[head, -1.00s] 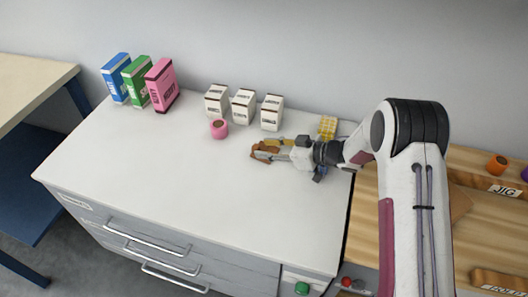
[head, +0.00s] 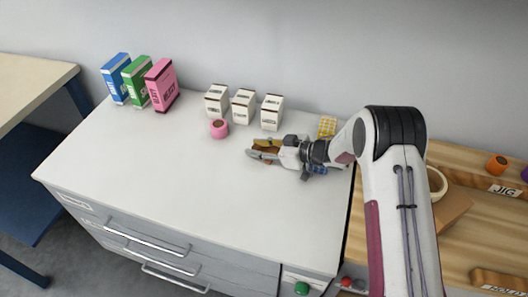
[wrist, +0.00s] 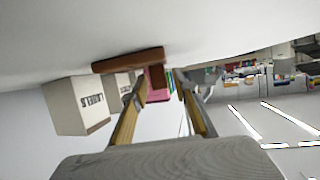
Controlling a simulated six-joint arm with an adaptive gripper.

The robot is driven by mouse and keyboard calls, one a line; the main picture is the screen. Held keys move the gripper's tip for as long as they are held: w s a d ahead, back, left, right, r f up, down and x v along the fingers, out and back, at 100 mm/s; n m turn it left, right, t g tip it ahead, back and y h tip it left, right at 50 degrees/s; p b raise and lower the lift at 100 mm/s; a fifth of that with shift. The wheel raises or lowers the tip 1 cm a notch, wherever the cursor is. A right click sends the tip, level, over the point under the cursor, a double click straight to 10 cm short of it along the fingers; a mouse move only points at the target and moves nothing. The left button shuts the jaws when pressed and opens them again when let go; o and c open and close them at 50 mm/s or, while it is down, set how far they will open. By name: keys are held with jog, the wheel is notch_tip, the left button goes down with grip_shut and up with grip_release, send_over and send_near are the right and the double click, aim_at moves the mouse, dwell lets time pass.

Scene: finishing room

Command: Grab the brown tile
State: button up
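The brown tile (wrist: 128,61) lies on the white worktop, mostly hidden by the fingers in the head view, where a bit of brown (head: 267,149) shows between them. In the wrist view it is an angled brown piece just past the fingertips, with one part reaching down between them. My gripper (head: 254,148) is low over the worktop at the tile. Its two fingers (wrist: 166,82) stand apart with a gap between them, one on each side of part of the tile. I cannot tell whether they touch it.
White label boxes (head: 243,106) and a pink tape roll (head: 219,128) stand behind and left of the gripper. A yellow checked block (head: 327,126) is close behind it. Blue, green and pink boxes (head: 160,86) stand far left. The worktop's front (head: 190,190) is clear.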

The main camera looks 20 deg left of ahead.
aim_at(258, 147)
grip_shut()
jog(key=shift+r, duration=5)
